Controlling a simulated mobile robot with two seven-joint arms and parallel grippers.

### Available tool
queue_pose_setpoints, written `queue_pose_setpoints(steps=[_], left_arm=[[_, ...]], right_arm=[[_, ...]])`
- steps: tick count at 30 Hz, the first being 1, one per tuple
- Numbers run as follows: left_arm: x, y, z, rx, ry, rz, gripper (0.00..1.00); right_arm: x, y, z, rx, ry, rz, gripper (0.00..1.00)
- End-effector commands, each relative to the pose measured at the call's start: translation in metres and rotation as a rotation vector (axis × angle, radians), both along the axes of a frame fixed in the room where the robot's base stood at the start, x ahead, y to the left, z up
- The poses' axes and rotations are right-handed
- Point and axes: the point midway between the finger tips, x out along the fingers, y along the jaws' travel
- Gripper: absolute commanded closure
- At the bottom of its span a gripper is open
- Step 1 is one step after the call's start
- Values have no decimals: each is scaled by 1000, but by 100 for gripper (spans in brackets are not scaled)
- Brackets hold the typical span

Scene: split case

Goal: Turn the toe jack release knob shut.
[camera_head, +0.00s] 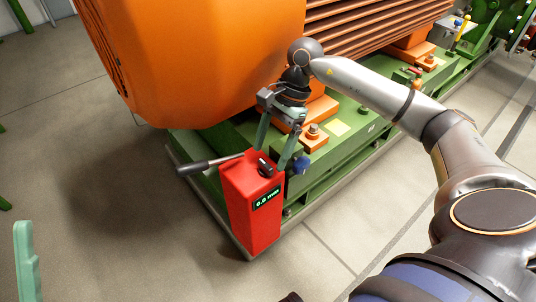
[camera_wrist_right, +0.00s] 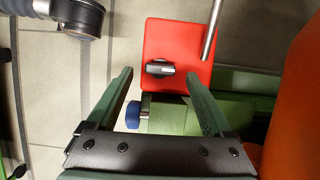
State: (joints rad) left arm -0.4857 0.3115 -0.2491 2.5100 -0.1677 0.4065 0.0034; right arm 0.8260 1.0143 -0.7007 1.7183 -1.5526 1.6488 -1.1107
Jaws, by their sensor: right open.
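The red toe jack (camera_head: 252,212) stands at the corner of the green machine base, with a small display on its front. Its black release knob (camera_head: 265,167) is on the jack's top face. In the right wrist view the knob (camera_wrist_right: 160,68) is a short dark bar lying roughly crosswise. My right gripper (camera_head: 273,155) is above the jack, pointing down, open and empty. In the wrist view its fingertips (camera_wrist_right: 160,75) are on either side of the knob, with gaps to it. A single green finger of my left gripper (camera_head: 27,262) shows at the lower left; its other finger is out of view.
A grey pump lever with a dark grip (camera_head: 195,167) sticks out left from the jack. A blue knob (camera_head: 300,165) is close by the right finger. The orange motor housing (camera_head: 200,60) looms behind. The floor (camera_head: 110,220) at left is clear.

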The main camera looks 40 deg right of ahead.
Motion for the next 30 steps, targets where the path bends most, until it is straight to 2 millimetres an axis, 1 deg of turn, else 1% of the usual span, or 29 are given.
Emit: queue_pose_setpoints(steps=[1, 3, 9, 12, 15, 18, 30], left_arm=[[0, 0, 8, 2, -3, 2, 50], [-1, 0, 14, 7, -11, 7, 50], [-2, 2, 28, 12, -29, 24, 50], [-2, 3, 31, 16, -32, 31, 50], [-1, 4, 33, 22, -34, 37, 50], [-1, 4, 33, 26, -35, 42, 50], [-1, 4, 32, 26, -32, 41, 50]], right_arm=[[2, -5, 16, -1, -4, -3, 15], [2, -11, 31, -1, -3, -3, 15], [3, -27, 68, 0, -2, -2, 15], [4, -32, 80, -1, -1, -1, 15], [4, -35, 87, 0, -1, 0, 15], [4, -37, 90, 0, 0, -1, 15], [4, -37, 90, 0, 1, 0, 15]])
